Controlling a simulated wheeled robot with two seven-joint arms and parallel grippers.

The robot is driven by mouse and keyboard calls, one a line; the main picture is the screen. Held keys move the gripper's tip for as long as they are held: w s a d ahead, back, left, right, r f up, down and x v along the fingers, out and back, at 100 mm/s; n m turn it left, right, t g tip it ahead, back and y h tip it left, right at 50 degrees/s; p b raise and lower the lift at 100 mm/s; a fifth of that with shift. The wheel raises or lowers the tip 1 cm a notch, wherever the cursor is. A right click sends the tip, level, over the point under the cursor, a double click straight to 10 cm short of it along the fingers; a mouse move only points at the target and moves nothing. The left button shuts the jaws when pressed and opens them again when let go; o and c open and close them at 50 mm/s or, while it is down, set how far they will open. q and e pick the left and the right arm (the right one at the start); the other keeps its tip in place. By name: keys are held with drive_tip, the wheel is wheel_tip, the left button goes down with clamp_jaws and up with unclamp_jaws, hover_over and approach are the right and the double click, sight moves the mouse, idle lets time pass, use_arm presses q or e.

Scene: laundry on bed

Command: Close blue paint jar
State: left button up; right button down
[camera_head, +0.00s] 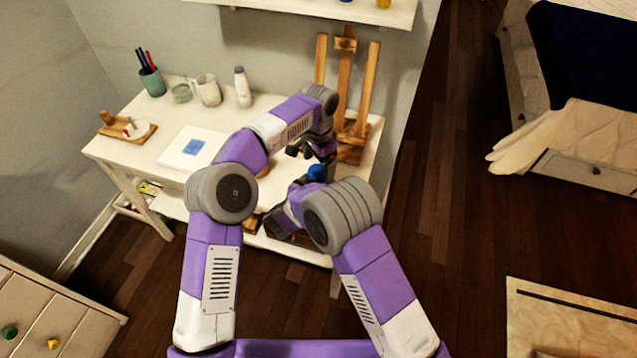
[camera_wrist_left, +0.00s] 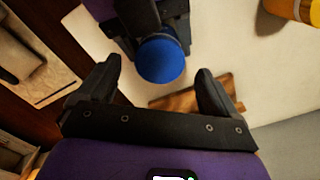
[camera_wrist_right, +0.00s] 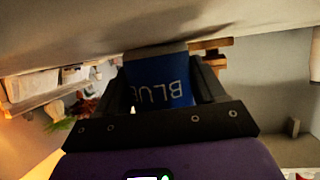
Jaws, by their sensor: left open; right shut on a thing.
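The blue paint jar (camera_wrist_right: 162,80), with "BLUE" on its side, is held between the fingers of my right gripper (camera_wrist_right: 165,75). Its round blue top (camera_head: 316,172) shows in the head view below my left gripper (camera_head: 312,153). In the left wrist view the blue top (camera_wrist_left: 160,60) faces the camera, between the open fingertips of my left gripper (camera_wrist_left: 158,72). I see gaps between those fingers and the top. I cannot tell whether this top is a separate lid or how firmly it sits. My arms hide much of the jar in the head view.
The white table (camera_head: 128,150) stands against the wall. A wooden easel (camera_head: 345,85) is behind the grippers. A yellow jar (camera_wrist_left: 290,8) is nearby.

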use_arm(q)
wheel_tip(320, 180, up, 10)
idle(0.4)
use_arm(e)
unclamp_jaws()
drive_tip(key=p+v, duration=0.2)
drive_tip(key=v, duration=0.4)
drive_tip(key=shift+s+a+r, duration=0.15)
drive_tip(key=shift+s+r, duration=0.05)
drive_tip(key=shift+s, duration=0.05)
drive_tip(key=shift+s+a+r, duration=0.15)
drive_tip(key=shift+s+a, duration=0.05)
drive_tip(key=shift+s, duration=0.25)
use_arm(q)
wheel_tip(320, 180, up, 2)
drive_tip(key=shift+r, duration=0.1)
